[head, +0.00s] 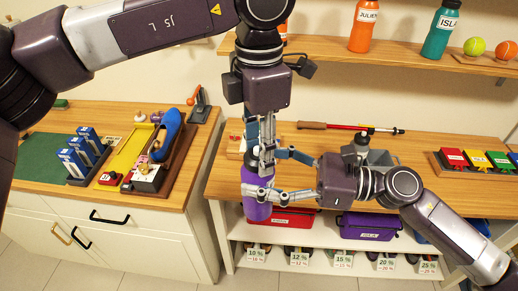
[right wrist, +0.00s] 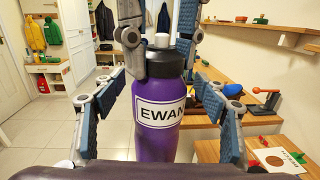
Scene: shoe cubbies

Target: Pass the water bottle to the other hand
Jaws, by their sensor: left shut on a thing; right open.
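A purple water bottle (head: 256,196) hangs upright in the middle of the head view, in front of the counter edge. In the right wrist view the bottle (right wrist: 158,143) has a black cap with a white top and a white label reading EWAN. My left gripper (head: 262,160) comes from above and is shut on the bottle near its cap; its fingers also show in the right wrist view (right wrist: 158,48). My right gripper (head: 268,174) is open, coming from the right, with its fingers on both sides of the bottle's body. Gaps show between these fingers and the bottle.
A wooden counter (head: 410,200) stands behind the grippers, with a purple bin (head: 368,226) and a red bin (head: 292,221) below. A second counter (head: 192,195) at left holds a shoe and blue boxes. A wall shelf (head: 400,58) carries an orange bottle (head: 362,32) and a teal bottle (head: 438,36).

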